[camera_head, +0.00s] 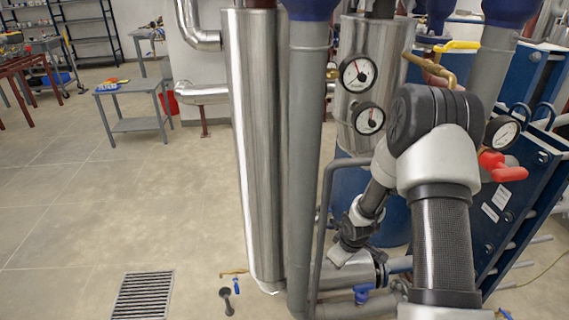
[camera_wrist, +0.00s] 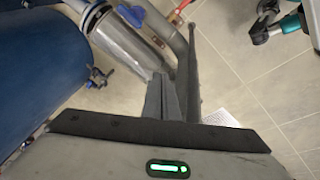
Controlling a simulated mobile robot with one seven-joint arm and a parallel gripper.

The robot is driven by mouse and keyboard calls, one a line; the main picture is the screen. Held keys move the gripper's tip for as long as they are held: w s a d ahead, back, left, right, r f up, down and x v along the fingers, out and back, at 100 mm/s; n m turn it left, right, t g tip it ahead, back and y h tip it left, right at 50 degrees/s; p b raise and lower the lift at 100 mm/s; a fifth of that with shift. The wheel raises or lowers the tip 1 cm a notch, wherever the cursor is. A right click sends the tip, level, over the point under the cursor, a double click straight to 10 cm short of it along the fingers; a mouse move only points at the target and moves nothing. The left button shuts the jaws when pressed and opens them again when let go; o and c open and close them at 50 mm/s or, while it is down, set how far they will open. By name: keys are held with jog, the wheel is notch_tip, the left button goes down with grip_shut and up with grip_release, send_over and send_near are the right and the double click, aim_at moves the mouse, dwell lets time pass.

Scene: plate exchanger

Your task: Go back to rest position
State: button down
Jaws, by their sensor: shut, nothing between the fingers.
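My arm reaches down in front of the plate exchanger, with its elbow high at the right in the head view. My gripper (camera_wrist: 165,82) shows in the wrist view as dark fingers that are together and hold nothing. In the head view its fingertips are hard to make out; the end of my arm is low, close to the pipes. The blue plate exchanger (camera_head: 520,190) stands at the right. A grey pipe (camera_wrist: 192,55) runs close beside my fingers in the wrist view; I cannot tell whether they touch.
Tall silver pipe (camera_head: 255,150) and grey pipe (camera_head: 307,160) stand left of my arm. Gauges (camera_head: 357,74) and a red-handled valve (camera_head: 502,166) are near my elbow. A blue-handled valve (camera_head: 362,293) is low. Open floor (camera_head: 120,210) lies left, with a grate (camera_head: 143,294).

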jog(key=s+r+m+t+h, duration=0.15)
jog(key=s+r, duration=0.25)
jog(key=r, duration=1)
jog(key=s+r+m, duration=0.3)
jog(key=r, duration=1.1)
jog(key=s+a+r+m+t+y, duration=0.15)
jog(key=s+r, duration=0.35)
jog(key=s, duration=0.5)
jog(key=s+a+r+m, duration=0.2)
jog(key=s+r, duration=0.4)
jog(key=s, duration=0.3)
notch_tip(320, 180, up, 21)
jog(key=p, duration=2.1)
jog(key=shift+w+d+g, duration=0.15)
jog(key=shift+d+g, duration=0.1)
jog(key=shift+g, duration=0.05)
